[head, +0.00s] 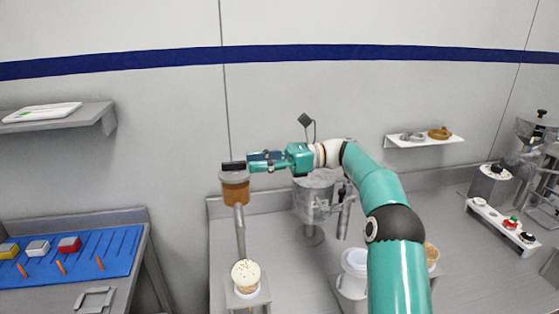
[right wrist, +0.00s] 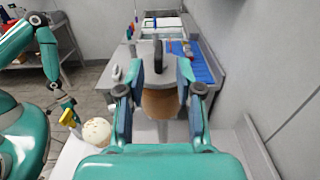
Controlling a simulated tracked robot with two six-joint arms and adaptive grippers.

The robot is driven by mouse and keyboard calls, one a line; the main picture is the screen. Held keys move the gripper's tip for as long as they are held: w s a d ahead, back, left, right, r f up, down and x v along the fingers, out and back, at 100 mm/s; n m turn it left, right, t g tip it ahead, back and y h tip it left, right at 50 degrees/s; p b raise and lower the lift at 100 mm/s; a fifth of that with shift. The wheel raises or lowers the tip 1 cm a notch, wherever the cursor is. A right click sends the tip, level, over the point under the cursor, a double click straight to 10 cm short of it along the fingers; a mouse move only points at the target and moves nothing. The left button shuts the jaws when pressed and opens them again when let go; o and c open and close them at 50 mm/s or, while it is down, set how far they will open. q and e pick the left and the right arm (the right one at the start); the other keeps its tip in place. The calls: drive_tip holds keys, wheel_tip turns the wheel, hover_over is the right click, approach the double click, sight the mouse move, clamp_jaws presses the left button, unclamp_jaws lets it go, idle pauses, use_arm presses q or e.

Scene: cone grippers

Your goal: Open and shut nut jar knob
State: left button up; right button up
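The nut jar (head: 236,192) is a brown cylinder on top of a slim grey post, with a dark knob (head: 233,166) at its top. In the right wrist view, the knob (right wrist: 158,56) stands upright between the fingers, with the brown jar (right wrist: 160,104) below it. My right gripper (head: 250,161) reaches in from the right beside the knob. Its fingers (right wrist: 156,78) are apart on both sides of the knob, with gaps showing. My left gripper (right wrist: 68,112) seems to show small at the left of the right wrist view, with yellow on it; its opening is unclear.
A sprinkled cup (head: 246,274) stands in a holder below the jar. A metal dispenser (head: 313,200) is right of the jar, and a white tub (head: 354,262) is near my right arm. A blue board (head: 100,252) with coloured blocks is at left.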

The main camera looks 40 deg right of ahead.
drive_tip(key=v, duration=0.6)
idle(0.4)
